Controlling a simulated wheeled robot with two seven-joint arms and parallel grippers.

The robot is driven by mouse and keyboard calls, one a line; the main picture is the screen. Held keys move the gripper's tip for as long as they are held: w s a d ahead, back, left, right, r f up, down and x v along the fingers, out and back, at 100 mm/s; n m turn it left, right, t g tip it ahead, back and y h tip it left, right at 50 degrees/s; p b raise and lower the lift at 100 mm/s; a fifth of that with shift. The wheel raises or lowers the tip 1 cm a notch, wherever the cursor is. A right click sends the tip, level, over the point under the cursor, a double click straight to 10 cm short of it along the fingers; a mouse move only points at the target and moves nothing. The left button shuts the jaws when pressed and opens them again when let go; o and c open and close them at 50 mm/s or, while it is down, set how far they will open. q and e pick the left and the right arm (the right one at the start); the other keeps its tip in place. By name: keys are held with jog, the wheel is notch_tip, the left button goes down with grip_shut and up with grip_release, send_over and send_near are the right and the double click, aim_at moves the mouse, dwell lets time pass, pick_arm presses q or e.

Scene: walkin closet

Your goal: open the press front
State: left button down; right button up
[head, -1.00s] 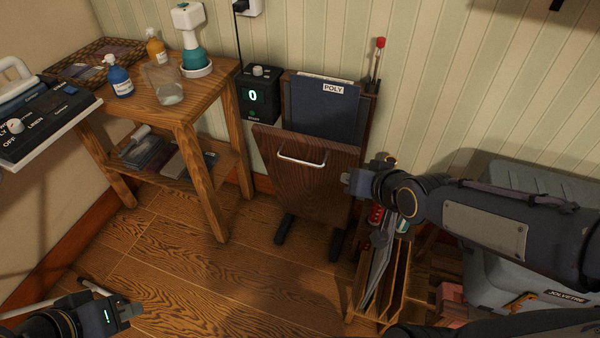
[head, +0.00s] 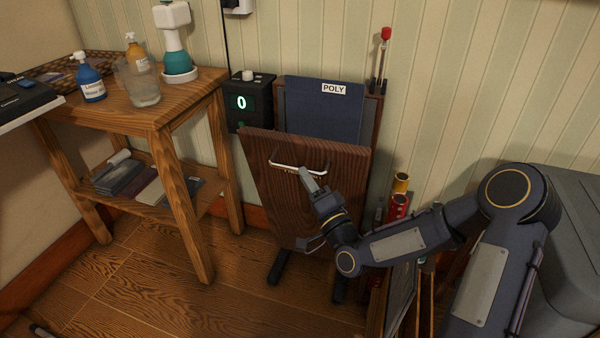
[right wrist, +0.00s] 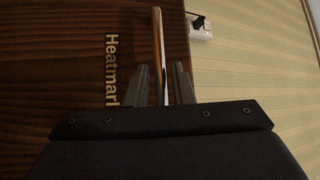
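The press front (head: 290,215) is a dark wooden panel with a pale metal bar handle (head: 285,165) near its top. Its top edge stands forward of a dark blue pad (head: 322,110) labelled POLY. My right gripper (head: 308,180) is at the right part of the handle. In the right wrist view the handle (right wrist: 158,50) runs between the two fingers (right wrist: 160,85), with narrow gaps visible, beside lettering that reads "Heatmark". The fingers are apart. Only a sliver that looks like my left gripper (head: 40,330) shows at the bottom left edge; its opening is hidden.
A black box (head: 248,100) showing 0 is beside the press. A wooden side table (head: 165,115) with bottles stands left. A grey case (head: 575,240) and a slatted wooden rack (head: 425,300) are at the right. The floor in front of the press is open.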

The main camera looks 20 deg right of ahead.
jog(key=shift+x, duration=1.85)
grip_shut()
